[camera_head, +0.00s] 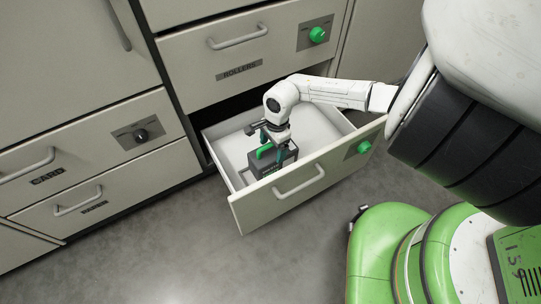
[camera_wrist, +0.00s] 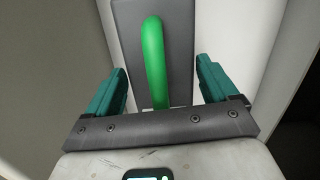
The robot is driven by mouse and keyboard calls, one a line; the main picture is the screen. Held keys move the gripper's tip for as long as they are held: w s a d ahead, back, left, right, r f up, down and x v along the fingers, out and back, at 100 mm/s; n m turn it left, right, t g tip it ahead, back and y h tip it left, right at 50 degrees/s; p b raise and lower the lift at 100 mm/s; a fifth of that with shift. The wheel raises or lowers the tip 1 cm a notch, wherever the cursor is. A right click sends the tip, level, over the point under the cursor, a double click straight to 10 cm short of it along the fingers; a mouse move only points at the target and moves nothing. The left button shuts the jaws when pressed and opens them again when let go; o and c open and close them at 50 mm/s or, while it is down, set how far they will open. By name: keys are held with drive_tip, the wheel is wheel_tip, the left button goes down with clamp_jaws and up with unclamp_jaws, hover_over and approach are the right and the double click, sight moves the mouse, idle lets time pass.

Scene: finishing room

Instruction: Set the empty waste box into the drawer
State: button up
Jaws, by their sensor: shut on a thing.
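The waste box (camera_head: 268,166) is dark grey with a green handle (camera_head: 265,150). It is inside the pulled-out drawer (camera_head: 250,207), towards its front left part. My gripper (camera_head: 273,152) reaches down into the drawer and is shut on the box, with teal fingers at two sides of it. In the wrist view the box top (camera_wrist: 178,45) and the arched green handle (camera_wrist: 154,60) lie between the fingers of my gripper (camera_wrist: 162,82). The box's inside and underside are hidden; I cannot tell whether it touches the drawer floor.
A shut drawer marked ROLLERS (camera_head: 255,55), with a green knob (camera_head: 317,34), is above the open one. Shut drawers with bar handles stand at left, one marked CARD (camera_head: 85,150). The grey floor (camera_head: 160,245) in front is clear.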

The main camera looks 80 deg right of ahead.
sight(270, 152)
drive_tip(key=shift+w+a+f, duration=0.15)
drive_tip(key=shift+w+f, duration=0.1)
drive_tip(key=shift+f, duration=0.1)
wheel_tip(270, 152, down, 3)
drive_tip(key=shift+w+a+r+b, duration=0.1)
drive_tip(key=shift+r+b, duration=0.1)
drive_tip(key=shift+b, duration=0.6)
drive_tip(key=shift+f, duration=0.4)
drive_tip(key=shift+f, duration=0.25)
drive_tip(key=o, duration=1.4)
drive_tip(key=r+p, duration=0.1)
drive_tip(key=r, duration=0.3)
drive_tip(key=r+p, duration=0.2)
drive_tip(key=r, duration=0.2)
drive_tip(key=s+d+r+p, duration=0.1)
drive_tip(key=r, duration=0.3)
drive_tip(key=shift+r, duration=0.3)
